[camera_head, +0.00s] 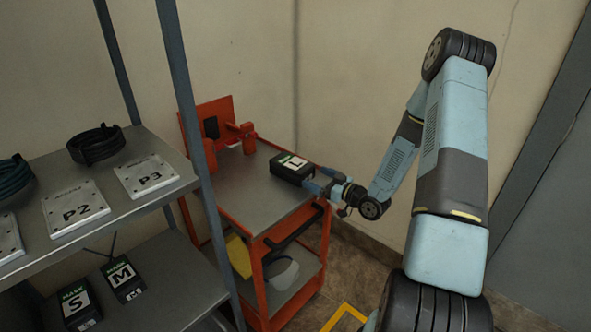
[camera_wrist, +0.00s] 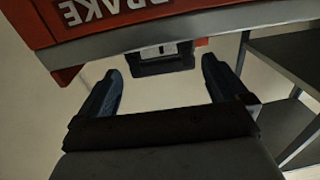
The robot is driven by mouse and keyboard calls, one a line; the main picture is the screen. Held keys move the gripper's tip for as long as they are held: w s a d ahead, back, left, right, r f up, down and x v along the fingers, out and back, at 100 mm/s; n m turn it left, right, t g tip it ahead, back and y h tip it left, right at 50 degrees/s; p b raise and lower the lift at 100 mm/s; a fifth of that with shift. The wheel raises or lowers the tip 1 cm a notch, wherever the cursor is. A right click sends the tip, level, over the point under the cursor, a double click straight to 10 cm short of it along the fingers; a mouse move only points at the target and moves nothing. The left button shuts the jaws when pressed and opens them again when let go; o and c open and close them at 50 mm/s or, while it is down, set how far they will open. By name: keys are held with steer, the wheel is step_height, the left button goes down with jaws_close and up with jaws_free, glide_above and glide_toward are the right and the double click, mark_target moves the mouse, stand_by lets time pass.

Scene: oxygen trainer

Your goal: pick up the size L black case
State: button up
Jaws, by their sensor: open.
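The size L black case (camera_head: 291,169), with a white label marked L, lies on the grey top of the red cart (camera_head: 240,190), near its right rear edge. My gripper (camera_head: 319,181) is open and empty just to the right of the case, with its fingers pointing at it. In the wrist view, the case (camera_wrist: 163,62) shows between and just beyond the two blue fingertips (camera_wrist: 161,67), below the grey cart edge in the picture. I cannot tell whether a finger touches the case.
A red bracket (camera_head: 214,122) stands at the cart's back. Left, a grey shelf (camera_head: 135,228) holds plates P2 (camera_head: 76,207) and P3 (camera_head: 146,176) and a black cable coil (camera_head: 96,145). Cases S (camera_head: 76,304) and M (camera_head: 123,277) lie below. A shelf post (camera_head: 188,120) stands beside the cart.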

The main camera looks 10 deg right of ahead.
mark_target(309, 174)
steer(key=x, duration=0.3)
steer(key=shift+w+a, duration=0.15)
steer(key=shift+w, duration=0.1)
steer(key=c, duration=1.1)
